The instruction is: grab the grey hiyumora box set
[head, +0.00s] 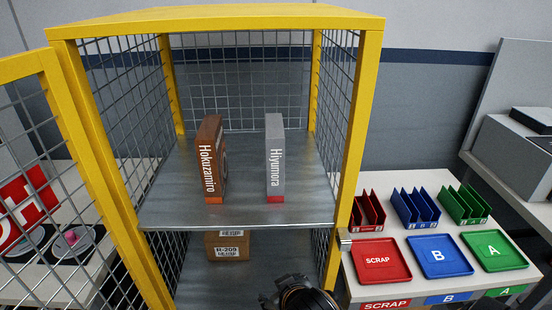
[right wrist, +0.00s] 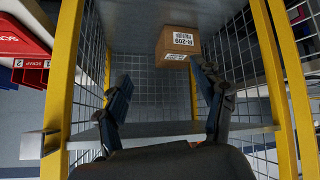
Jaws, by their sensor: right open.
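The grey Hiyumora box set (head: 275,160) stands upright on the upper shelf (head: 245,205) of a yellow-framed mesh cabinet, its spine facing me and a red band at its foot. A brown Hokuzamiro box set (head: 211,162) stands to its left, with a clear gap between them. My right gripper shows only partly at the bottom of the head view (head: 300,297), below and in front of the upper shelf. In the right wrist view its fingers (right wrist: 161,75) are spread with nothing between them. The grey box set is not seen there. My left gripper is not in view.
A cardboard box labelled R-209 (head: 228,246) sits on the lower level. Yellow posts (head: 357,130) flank the opening, and the mesh door (head: 70,190) is swung open at left. A table at right holds a red SCRAP tray (head: 380,260), blue and green trays, and bins.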

